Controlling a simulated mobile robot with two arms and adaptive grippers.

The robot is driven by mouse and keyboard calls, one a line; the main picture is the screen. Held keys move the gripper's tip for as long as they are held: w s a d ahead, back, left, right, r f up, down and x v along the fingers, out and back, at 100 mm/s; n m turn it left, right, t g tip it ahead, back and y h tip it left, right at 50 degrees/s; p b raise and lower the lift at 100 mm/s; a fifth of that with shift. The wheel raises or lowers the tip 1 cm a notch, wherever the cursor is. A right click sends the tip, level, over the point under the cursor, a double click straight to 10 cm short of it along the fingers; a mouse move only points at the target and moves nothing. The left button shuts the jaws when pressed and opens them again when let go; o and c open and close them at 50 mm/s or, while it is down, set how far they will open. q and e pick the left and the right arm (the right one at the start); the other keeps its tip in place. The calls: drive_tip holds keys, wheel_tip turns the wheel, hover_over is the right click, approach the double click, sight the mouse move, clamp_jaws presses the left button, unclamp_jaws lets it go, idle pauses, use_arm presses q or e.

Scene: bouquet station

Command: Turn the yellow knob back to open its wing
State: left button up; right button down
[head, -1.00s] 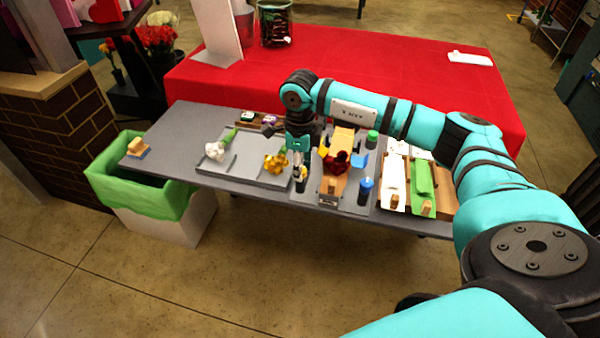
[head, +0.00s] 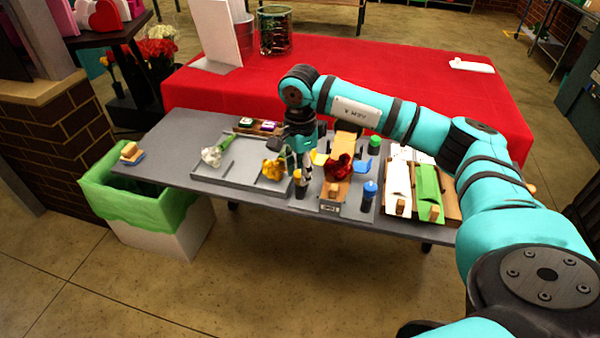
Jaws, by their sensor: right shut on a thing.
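The yellow knob (head: 298,177) tops a dark post at the front left of the wrapping fixture on the grey table. My right gripper (head: 303,176) reaches down from above and is shut on the knob, hiding part of it. The yellow wing (head: 319,159) shows at the left of the tan cradle (head: 334,193), beside the dark red flowers (head: 340,167); it leans outward. The blue wing (head: 362,166) stands on the right side. The blue knob (head: 369,190) is at the front right and a green one (head: 375,144) behind. My left gripper is out of view.
Yellow flowers (head: 274,169) and white flowers (head: 212,156) lie on the grey tray (head: 240,178) left of the gripper. A green-lined bin (head: 140,203) stands off the table's left end.

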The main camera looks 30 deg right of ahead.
drive_tip(key=shift+r, duration=0.1)
idle(0.3)
drive_tip(key=c, duration=1)
unclamp_jaws()
wheel_tip(320, 180, up, 12)
drive_tip(key=shift+f, duration=0.1)
